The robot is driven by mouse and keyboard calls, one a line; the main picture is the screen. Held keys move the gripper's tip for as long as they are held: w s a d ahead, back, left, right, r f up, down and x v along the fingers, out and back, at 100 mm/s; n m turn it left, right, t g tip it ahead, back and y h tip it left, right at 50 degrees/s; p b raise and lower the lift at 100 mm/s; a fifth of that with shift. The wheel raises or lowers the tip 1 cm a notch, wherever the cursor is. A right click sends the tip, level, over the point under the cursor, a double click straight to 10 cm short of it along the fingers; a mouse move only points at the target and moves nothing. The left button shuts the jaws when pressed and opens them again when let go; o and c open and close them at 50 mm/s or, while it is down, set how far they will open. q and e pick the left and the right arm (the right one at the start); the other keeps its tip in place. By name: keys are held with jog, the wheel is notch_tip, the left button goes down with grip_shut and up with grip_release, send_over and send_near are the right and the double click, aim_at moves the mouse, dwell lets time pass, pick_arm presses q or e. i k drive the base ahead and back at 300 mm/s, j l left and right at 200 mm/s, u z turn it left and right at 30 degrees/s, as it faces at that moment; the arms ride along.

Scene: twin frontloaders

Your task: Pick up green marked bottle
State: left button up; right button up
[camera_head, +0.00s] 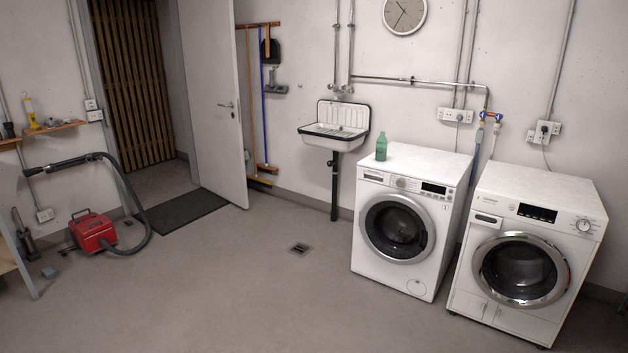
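Neither of my grippers shows in the head view. Nothing covers the bottle from this side.
A second front-loading machine (540,188) stands to the right. A wall sink (335,130) is left of the bottle. A red vacuum cleaner (93,232) with its hose lies at the left, near a dark mat (182,211) and an open door (213,100). The middle floor is clear, with a small drain (299,249).

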aim_at(382, 143)
jog(key=i+l+z, duration=0.1)
jog(key=i+z, duration=0.15)
jog(key=i, duration=0.8)
jog(key=i+j+z, duration=0.1)
jog(key=i+z, duration=0.15)
jog(key=i, duration=0.8)
